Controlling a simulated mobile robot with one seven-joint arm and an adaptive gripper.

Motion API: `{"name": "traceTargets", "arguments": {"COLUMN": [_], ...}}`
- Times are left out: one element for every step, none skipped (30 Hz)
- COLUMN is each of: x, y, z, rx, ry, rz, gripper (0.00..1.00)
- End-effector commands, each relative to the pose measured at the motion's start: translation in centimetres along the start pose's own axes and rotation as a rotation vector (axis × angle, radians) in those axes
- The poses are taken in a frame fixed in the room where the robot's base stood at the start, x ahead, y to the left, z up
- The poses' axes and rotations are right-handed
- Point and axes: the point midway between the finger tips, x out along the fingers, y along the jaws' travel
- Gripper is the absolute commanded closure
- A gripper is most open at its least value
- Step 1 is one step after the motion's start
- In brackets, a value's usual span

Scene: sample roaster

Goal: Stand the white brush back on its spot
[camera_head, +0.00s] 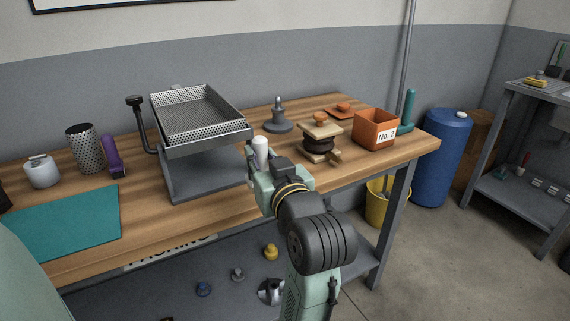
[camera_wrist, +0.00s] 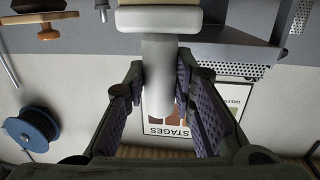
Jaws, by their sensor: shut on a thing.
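The white brush (camera_head: 261,148) stands above my gripper (camera_head: 258,172), in front of the right side of the metal sieve stand. In the wrist view, its pale cylindrical handle (camera_wrist: 158,75) lies between the two dark fingers of my gripper (camera_wrist: 160,95), which are shut on it. A wider white and beige part of the brush shows at the top edge of that view. My gripper and wrist hide the brush's lower end in the head view, so I cannot tell whether it touches the bench. I cannot make out which spot belongs to the brush.
The wooden bench (camera_head: 75,262) carries a perforated tray (camera_head: 200,110) on a grey stand, a grey tamper-like tool (camera_head: 279,122), a wooden device (camera_head: 320,142) and an orange box (camera_head: 375,130). Bare wood shows at front.

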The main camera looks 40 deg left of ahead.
Motion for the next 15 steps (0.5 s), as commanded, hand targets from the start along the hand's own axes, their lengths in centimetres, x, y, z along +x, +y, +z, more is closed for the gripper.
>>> {"name": "traceTargets", "arguments": {"x": [0.4,0.7,1.1,1.4,1.8,2.7,3.3,3.9,4.7,5.3,5.9,6.8,7.4,8.0,8.8], "y": [0.2,0.4,0.8,1.1,1.4,2.0,2.5,3.0,3.7,4.2,4.7,5.3,5.8,6.3,6.9], "z": [-0.5,-0.7,-0.7,-0.8,-0.7,-0.2,-0.1,-0.1,-0.1,0.0,0.0,0.0,0.0,0.0,0.1], "rx": [0.003,0.004,0.004,0.005,0.005,0.004,0.005,0.004,0.005,0.004,0.005,0.004,0.005,0.004,0.004], "ry": [-0.005,-0.004,-0.007,-0.008,-0.008,-0.005,-0.002,-0.001,-0.001,-0.002,-0.002,-0.001,0.000,0.000,0.000], "rz": [-0.001,-0.002,-0.003,-0.002,0.000,-0.001,-0.001,0.000,0.000,0.000,-0.001,-0.001,0.000,-0.001,-0.001], "gripper": [1.00,1.00,1.00,1.00,1.00,1.00,1.00,1.00,1.00,1.00,1.00,1.00,1.00,1.00,1.00]}}
